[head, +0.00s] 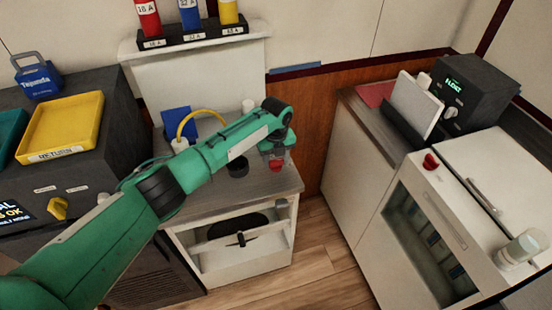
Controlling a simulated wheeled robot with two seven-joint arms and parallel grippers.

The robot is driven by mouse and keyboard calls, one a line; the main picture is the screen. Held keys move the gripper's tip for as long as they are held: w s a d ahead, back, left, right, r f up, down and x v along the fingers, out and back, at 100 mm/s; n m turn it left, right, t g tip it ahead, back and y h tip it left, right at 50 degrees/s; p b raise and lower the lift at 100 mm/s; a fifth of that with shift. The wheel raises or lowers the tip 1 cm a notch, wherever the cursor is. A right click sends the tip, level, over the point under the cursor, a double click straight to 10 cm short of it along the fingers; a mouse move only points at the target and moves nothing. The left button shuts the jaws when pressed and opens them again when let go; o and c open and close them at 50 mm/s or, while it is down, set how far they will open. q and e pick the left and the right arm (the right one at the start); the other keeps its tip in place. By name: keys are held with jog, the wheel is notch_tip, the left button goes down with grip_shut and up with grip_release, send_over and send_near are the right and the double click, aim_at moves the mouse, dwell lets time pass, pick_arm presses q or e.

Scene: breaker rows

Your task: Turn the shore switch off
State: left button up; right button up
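No label reading "shore" is legible, so I cannot tell which control is the shore switch. A yellow knob (58,208) is on the front of the dark cabinet at left, beside a lit display (14,213) partly cut off by the frame edge. A red knob (430,162) is on the white cabinet at right. My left arm crosses the picture, and its gripper (274,158) points down over the back right of the middle counter. Something red shows at its fingers; whether it is held is unclear. My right gripper is out of view.
A yellow tray (62,128) marked RETURN and a blue padlock (37,80) lie on the dark cabinet. Red, blue and yellow cylinders stand in a black rack (193,35). A black box (473,92) stands at right. Wooden floor (320,262) is clear between cabinets.

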pick_arm(q)
jog(key=c, duration=0.4)
jog(key=shift+c, duration=0.2)
jog(key=n+p, duration=0.1)
jog(key=n, duration=0.2)
jog(key=shift+r+n, duration=0.1)
jog(key=shift+n, duration=0.2)
jog(key=n+p, duration=0.1)
jog(key=n, duration=0.3)
jog(key=shift+n+p, duration=0.3)
jog(key=n+p, duration=0.2)
jog(key=n, duration=0.4)
jog(key=shift+w+n+p, duration=0.1)
jog(key=shift+n+p, duration=0.65)
jog(key=shift+n, duration=1.15)
